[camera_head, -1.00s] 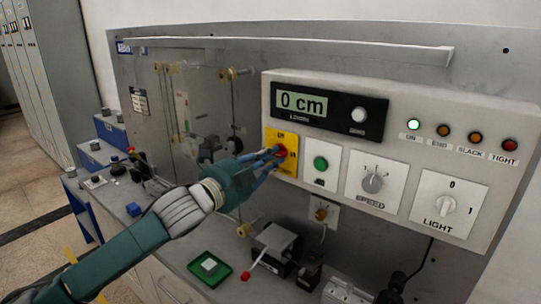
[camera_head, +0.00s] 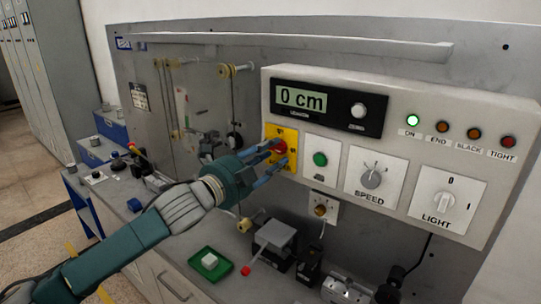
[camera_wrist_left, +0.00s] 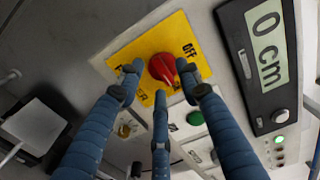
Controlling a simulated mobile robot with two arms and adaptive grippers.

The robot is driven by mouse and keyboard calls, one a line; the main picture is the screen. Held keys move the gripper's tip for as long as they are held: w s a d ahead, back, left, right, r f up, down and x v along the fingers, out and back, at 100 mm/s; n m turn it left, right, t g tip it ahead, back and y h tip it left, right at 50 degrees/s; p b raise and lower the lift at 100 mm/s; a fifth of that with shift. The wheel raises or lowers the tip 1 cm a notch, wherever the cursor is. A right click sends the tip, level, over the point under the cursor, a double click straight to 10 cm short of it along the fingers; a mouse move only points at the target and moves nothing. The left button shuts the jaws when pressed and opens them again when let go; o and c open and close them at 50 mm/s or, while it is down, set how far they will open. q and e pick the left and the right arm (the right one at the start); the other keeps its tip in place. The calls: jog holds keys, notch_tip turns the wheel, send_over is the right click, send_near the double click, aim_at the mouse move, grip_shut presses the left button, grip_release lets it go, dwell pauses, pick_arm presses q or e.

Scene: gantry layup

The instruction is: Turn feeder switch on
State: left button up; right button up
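The feeder switch appears to be the red rotary knob (camera_head: 279,146) on a yellow plate (camera_head: 291,133) at the left end of the grey control box. My left gripper (camera_head: 275,154) is at this knob, its blue fingers spread apart around it. In the left wrist view the red knob (camera_wrist_left: 162,68) sits between the fingertips of the left gripper (camera_wrist_left: 161,83), and the word OFF shows on the yellow plate (camera_wrist_left: 180,32). The right fingertip is close to the knob; I cannot tell whether it touches. My right gripper is not in view.
The control box (camera_head: 400,135) also carries a "0 cm" display (camera_head: 301,100), a green button (camera_head: 320,159), a speed dial (camera_head: 371,179) and a light switch (camera_head: 442,201). The green ON lamp (camera_head: 413,120) is lit. A green tray (camera_head: 210,264) lies on the bench below.

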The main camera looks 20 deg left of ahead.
pick_arm(q)
jog(key=v, duration=1.2)
jog(key=shift+r, duration=0.1)
